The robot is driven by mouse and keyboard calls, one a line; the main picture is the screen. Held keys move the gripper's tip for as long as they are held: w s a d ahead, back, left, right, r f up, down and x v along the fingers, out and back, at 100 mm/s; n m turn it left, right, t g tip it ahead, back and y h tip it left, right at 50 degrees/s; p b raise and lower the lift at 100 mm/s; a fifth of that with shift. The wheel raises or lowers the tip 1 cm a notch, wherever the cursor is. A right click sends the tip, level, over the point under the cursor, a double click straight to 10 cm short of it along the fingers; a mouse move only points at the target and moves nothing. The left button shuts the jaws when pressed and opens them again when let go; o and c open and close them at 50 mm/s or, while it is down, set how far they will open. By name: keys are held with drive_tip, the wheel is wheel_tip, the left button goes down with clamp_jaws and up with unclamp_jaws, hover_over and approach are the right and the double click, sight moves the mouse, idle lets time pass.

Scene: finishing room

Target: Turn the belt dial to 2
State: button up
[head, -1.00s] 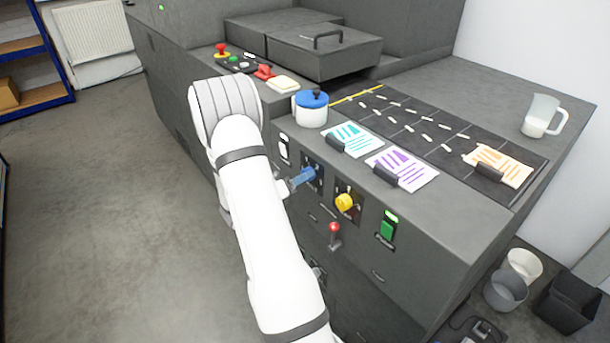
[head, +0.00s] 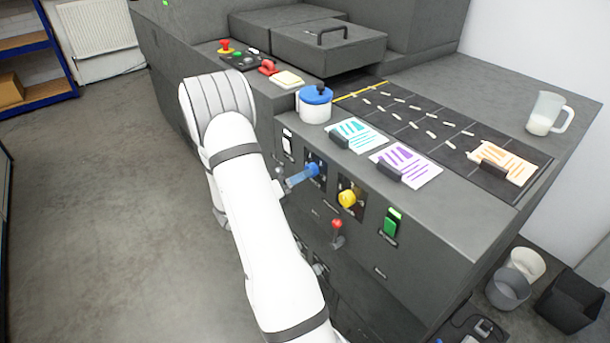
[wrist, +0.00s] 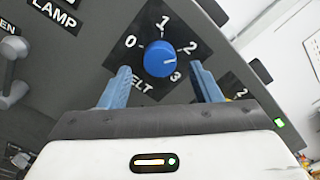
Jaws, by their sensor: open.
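The belt dial is a round blue knob (wrist: 159,56) on a black plate marked 0, 1, 2 and 3, seen close in the wrist view. Its small white mark points right, seemingly between 2 and 3. My gripper (wrist: 160,76) is open, with one light blue finger to each side of the knob in the picture and visible gaps between. In the head view my gripper (head: 297,179) reaches the machine's front panel, and the blue dial (head: 314,168) shows just past its fingers. Whether the fingertips overlap the knob in depth is hard to tell.
On the front panel, a yellow dial (head: 347,198) sits right of the belt dial, with a red-knobbed lever (head: 337,228) below and a green switch (head: 392,221) further right. A white switch (head: 287,142) is to the left. A blue-lidded pot (head: 315,104) stands above.

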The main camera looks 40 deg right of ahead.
drive_tip(key=a, duration=0.5)
drive_tip(key=shift+w+a, duration=0.1)
drive_tip(key=shift+w, duration=0.2)
drive_tip(key=s+a+r+m+g+y, duration=0.3)
drive_tip(key=s+a+r+m+y, duration=0.65)
drive_tip(key=m, duration=0.45)
drive_tip(key=s+a+r+m+t+y, duration=0.2)
drive_tip(key=a+m+t+y, duration=0.2)
drive_tip(key=a, duration=0.5)
drive_tip(key=s+a+r+m+t+y+p, duration=0.1)
drive_tip(key=s+a+r+m+t+y, duration=0.1)
drive_tip(key=a+m, duration=0.6)
drive_tip(key=shift+s+a+r+t+y+p, duration=0.35)
drive_tip(key=shift+s+a+t+y, duration=0.45)
drive_tip(key=shift+y, duration=0.45)
drive_tip(key=shift+w+d, duration=0.1)
drive_tip(key=shift+d, duration=0.05)
